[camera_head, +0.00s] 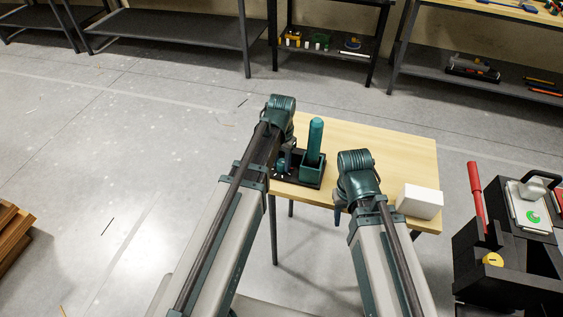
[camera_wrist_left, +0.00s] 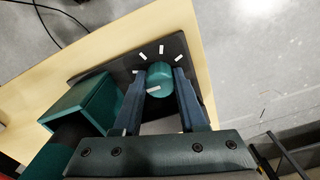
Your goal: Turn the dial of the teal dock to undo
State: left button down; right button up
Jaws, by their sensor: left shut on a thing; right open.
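The teal dock (camera_head: 311,172) stands on a black base plate (camera_head: 304,184) at the left part of the wooden table, with a teal upright cylinder (camera_head: 316,138) in it. Its teal dial (camera_wrist_left: 160,80) sits on the plate beside the square socket (camera_wrist_left: 88,105), with several white marks around it and a white line on its face. My left gripper (camera_wrist_left: 160,86) is shut on the dial, one finger on each side. In the head view the left gripper (camera_head: 284,163) partly hides the dial. My right gripper (camera_head: 338,212) is open and empty over the table's front edge.
A white box (camera_head: 419,201) lies at the table's right front corner. A black tool caddy (camera_head: 510,262) with a red handle stands on the right. The back right of the table (camera_head: 390,150) is clear. Shelves line the wall behind.

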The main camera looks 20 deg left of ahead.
aim_at(282, 162)
pick_arm(q)
jog(key=n, duration=0.4)
jog(key=shift+n, duration=0.3)
jog(key=shift+c, duration=2.3)
grip_release()
jog(key=shift+r, duration=0.1)
notch_tip(282, 162, up, 14)
jog(key=p, duration=1.3)
jog(key=shift+f+p, duration=0.2)
jog(key=shift+p, duration=0.2)
